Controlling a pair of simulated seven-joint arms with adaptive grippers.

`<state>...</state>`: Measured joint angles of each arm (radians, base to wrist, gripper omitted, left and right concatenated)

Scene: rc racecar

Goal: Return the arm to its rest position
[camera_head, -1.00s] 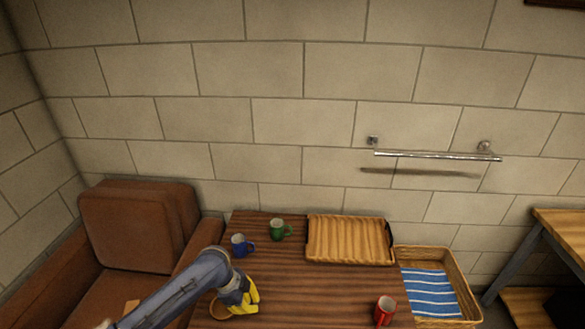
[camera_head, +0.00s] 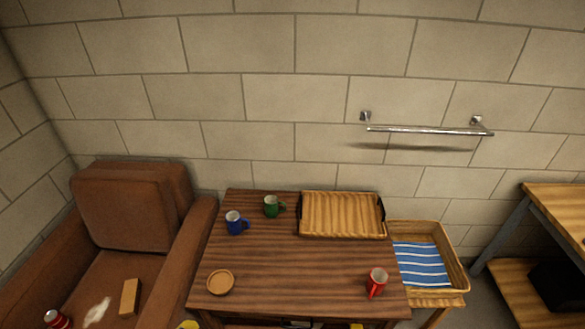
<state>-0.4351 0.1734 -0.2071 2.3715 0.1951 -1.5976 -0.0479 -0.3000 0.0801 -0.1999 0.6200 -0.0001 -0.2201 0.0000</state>
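A small piece of my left gripper (camera_head: 188,325), yellow, shows at the bottom edge, in front of the table (camera_head: 290,262). Another small yellow piece at the bottom edge further right looks like my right gripper (camera_head: 356,326). The fingers of both are cut off by the frame, so I cannot see whether they are open or shut. A round wooden coaster (camera_head: 220,282) lies on the table's front left with nothing on it. A blue mug (camera_head: 235,223) and a green mug (camera_head: 272,207) stand at the back left. A red mug (camera_head: 376,283) stands at the front right.
A wooden tray (camera_head: 342,215) lies at the table's back right. A wicker basket (camera_head: 456,268) with a blue striped cloth (camera_head: 420,264) stands right of the table. A brown armchair (camera_head: 130,215) is at left, with a red can (camera_head: 57,319) and a tan block (camera_head: 130,297). The table's middle is clear.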

